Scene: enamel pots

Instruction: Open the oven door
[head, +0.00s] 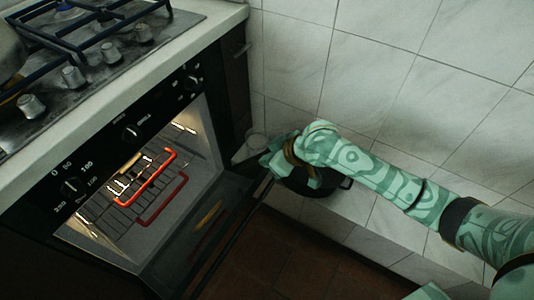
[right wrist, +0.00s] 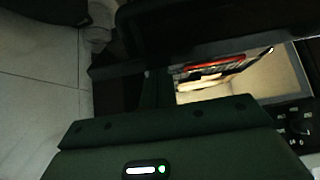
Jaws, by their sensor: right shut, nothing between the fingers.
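The oven (head: 140,190) is lit inside, and its door (head: 205,235) stands open, tilted down and outward. A dark bar, likely the handle (head: 235,238), runs along the door's outer edge. My right gripper (head: 270,164) is shut and empty beside the door's far right corner; whether it touches the door I cannot tell. In the right wrist view, the lit oven interior (right wrist: 245,80) shows beyond the dark green gripper body, and the fingertips are hard to make out. My left gripper is out of view.
The tiled wall (head: 380,80) is close on the right. Stove knobs (head: 74,77) line the counter.

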